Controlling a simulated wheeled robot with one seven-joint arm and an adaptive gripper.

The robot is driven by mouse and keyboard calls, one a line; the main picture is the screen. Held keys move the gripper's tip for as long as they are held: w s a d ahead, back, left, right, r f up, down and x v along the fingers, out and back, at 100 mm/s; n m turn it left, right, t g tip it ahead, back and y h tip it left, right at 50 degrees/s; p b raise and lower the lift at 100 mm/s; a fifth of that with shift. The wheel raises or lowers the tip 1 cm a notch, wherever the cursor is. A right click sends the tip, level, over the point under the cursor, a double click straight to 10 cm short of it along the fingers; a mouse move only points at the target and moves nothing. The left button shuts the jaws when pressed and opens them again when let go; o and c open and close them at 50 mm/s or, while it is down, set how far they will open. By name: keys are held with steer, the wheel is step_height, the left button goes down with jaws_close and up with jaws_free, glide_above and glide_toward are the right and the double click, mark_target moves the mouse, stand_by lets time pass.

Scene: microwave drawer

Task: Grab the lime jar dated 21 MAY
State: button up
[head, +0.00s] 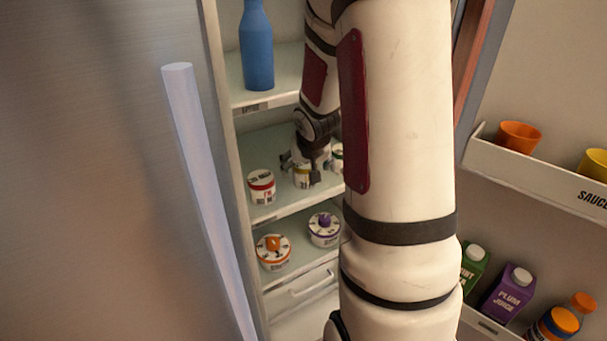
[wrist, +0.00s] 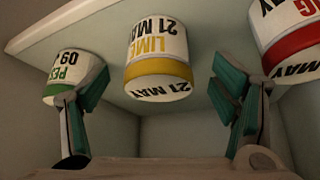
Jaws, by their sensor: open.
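The lime jar (wrist: 158,62) is white with a yellow band and reads LIME and 21 MAY, upside down in the wrist view. It stands on the middle fridge shelf and shows partly behind my gripper in the head view (head: 302,178). My gripper (wrist: 162,88) is open, one teal-padded finger on each side of the jar in the picture, with visible gaps. In the head view my gripper (head: 307,168) is at the jar; I cannot tell how far the fingers reach around it.
A green-banded jar (wrist: 62,78) marked 09 is close by the left finger in the wrist view. A red-banded jar (wrist: 290,35) is beyond the right finger. A blue bottle (head: 257,45) stands on the shelf above. Two round timer-like items (head: 273,252) sit below.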

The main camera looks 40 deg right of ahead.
steer(key=x, duration=0.4)
steer(key=shift+w+d, duration=0.1)
steer(key=shift+d, duration=0.05)
steer(key=shift+c, duration=0.6)
steer(key=c, duration=1.3)
steer(key=shift+r, duration=0.15)
steer(key=shift+r, duration=0.65)
step_height(320, 180, up, 2)
steer(key=shift+r+p, duration=0.15)
steer(key=shift+p, duration=0.15)
steer(key=s+a+p, duration=0.1)
steer(key=s+a, duration=0.1)
steer(key=s, duration=0.2)
steer(key=s+a+p, duration=0.2)
steer(key=s+a, duration=0.1)
steer(key=s, duration=0.2)
steer(key=s+a+r+p, duration=0.1)
steer(key=s+a+p, duration=0.1)
steer(key=s+a, duration=0.1)
steer(key=shift+s+r, duration=0.1)
steer(key=shift+s, duration=0.8)
